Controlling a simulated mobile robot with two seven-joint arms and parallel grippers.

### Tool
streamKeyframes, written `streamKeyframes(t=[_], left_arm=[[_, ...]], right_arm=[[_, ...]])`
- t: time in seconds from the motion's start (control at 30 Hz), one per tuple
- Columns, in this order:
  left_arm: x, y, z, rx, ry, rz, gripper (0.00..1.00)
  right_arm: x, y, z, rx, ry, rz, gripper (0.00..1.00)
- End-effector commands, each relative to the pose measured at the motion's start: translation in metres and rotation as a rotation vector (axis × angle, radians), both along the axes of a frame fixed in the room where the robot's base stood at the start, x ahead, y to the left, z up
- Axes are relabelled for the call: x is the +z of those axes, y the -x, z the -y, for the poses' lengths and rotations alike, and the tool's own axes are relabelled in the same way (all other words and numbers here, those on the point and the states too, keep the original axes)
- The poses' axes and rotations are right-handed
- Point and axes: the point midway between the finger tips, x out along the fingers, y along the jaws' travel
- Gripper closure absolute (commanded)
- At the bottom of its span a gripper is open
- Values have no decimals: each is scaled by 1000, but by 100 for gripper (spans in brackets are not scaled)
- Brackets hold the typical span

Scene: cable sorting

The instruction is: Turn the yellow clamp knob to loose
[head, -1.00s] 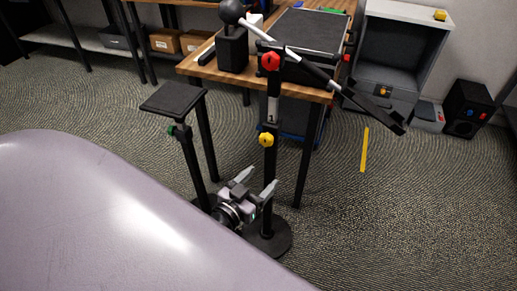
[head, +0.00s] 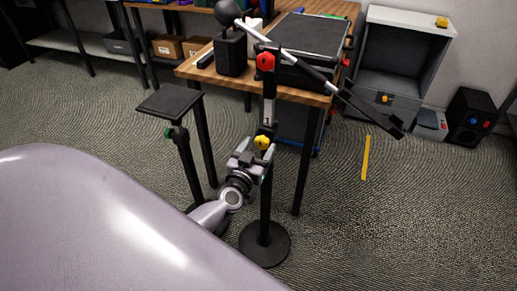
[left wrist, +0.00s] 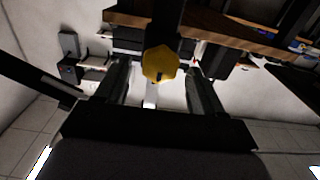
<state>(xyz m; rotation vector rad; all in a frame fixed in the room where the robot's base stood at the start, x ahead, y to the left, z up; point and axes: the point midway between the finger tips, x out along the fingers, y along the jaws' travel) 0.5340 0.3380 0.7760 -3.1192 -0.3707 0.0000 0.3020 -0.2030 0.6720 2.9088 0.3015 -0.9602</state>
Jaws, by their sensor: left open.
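The yellow clamp knob (head: 262,142) sits on the upright black pole of a stand (head: 265,205). My left gripper (head: 257,148) is open at the knob's height, with its fingertips close to it. In the left wrist view the knob (left wrist: 159,64) appears between and just beyond the two open fingers (left wrist: 157,85). I cannot tell whether either finger touches it. A red knob (head: 265,62) is higher on the same stand, by the tilted boom arm (head: 315,75). My right gripper is not in view.
A small black-topped stand (head: 170,102) with a green knob (head: 168,133) is left of the pole. A wooden table (head: 300,92) with a dark case is behind. A grey open cabinet (head: 412,30) and a yellow strip (head: 366,158) are at right.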

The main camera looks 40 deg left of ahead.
Motion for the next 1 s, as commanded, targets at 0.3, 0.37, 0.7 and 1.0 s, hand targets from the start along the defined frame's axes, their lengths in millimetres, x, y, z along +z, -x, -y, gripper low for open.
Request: streamKeyframes(t=[0.3,0.37,0.7,1.0], left_arm=[[0,-3,-1,-1,0,-1,32],[0,-3,-1,-1,0,0,45],[0,-3,-1,0,7,2,87],[0,-3,-1,0,116,27,87]], right_arm=[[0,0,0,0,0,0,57],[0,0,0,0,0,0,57],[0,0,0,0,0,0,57],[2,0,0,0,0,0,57]])
